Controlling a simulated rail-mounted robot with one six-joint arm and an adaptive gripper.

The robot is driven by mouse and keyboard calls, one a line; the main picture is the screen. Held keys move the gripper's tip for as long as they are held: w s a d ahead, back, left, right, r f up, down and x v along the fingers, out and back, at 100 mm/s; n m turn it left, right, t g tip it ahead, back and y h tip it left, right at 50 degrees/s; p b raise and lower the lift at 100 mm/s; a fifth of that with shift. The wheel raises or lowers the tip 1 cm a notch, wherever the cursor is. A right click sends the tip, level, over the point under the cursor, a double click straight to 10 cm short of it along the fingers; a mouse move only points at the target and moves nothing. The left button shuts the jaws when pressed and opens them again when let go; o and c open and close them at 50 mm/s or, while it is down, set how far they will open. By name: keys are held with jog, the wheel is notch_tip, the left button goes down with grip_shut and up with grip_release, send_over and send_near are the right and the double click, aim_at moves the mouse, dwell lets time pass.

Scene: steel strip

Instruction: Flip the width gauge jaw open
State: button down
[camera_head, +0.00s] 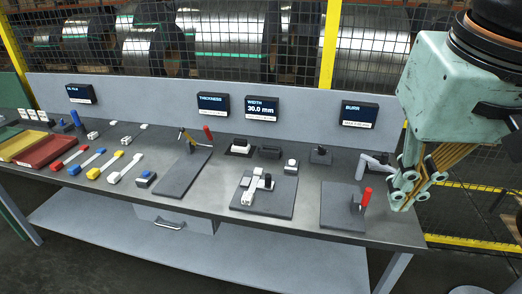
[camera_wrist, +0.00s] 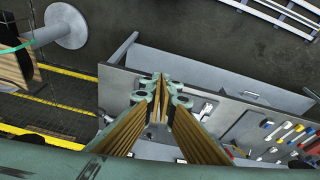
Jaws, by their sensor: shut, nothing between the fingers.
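The width gauge (camera_head: 250,190) is a pale grey and white fixture with a dark block, mounted on a dark plate (camera_head: 281,207) at the middle right of the bench. Its jaw is too small to tell apart clearly. The width display (camera_head: 262,108) above it reads 30.0 mm. My gripper (camera_head: 403,196) hangs at the right end of the bench, right of the gauge and apart from it. In the wrist view my gripper (camera_wrist: 160,95) shows its fingers close together with nothing between them.
A plate with a red-handled clamp (camera_head: 365,197) lies between the gauge and my gripper. Another clamp plate (camera_head: 182,172) stands left of the gauge. Red and yellow trays (camera_head: 45,150) and several coloured tools are further left. A back panel with displays and a mesh fence stand behind.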

jog(key=w+a+f+m+g+h, duration=0.15)
jog(key=w+a, duration=0.25)
jog(key=w, duration=0.7)
jog(key=w+a+f+h, duration=0.15)
jog(key=w+a, duration=0.25)
jog(key=w, duration=0.6)
jog(key=w+a+f+m+g, duration=0.15)
jog(key=w+a, duration=0.25)
jog(key=w, duration=0.7)
jog(key=w+a+f+m+t+h, duration=0.1)
jog(key=w+a+f, duration=0.8)
jog(key=a+f, duration=0.2)
jog(key=w+a+f+m+h+p, duration=0.1)
jog(key=w+a+f+h, duration=0.1)
jog(key=w+a+f, duration=0.6)
notch_tip(320, 180, down, 5)
jog(key=a, duration=0.3)
jog(key=shift+w+t+h, duration=0.3)
jog(key=shift+w+t, duration=0.05)
jog(key=shift+t, duration=0.05)
jog(key=shift+d+f, duration=0.1)
jog(key=shift+d, duration=0.05)
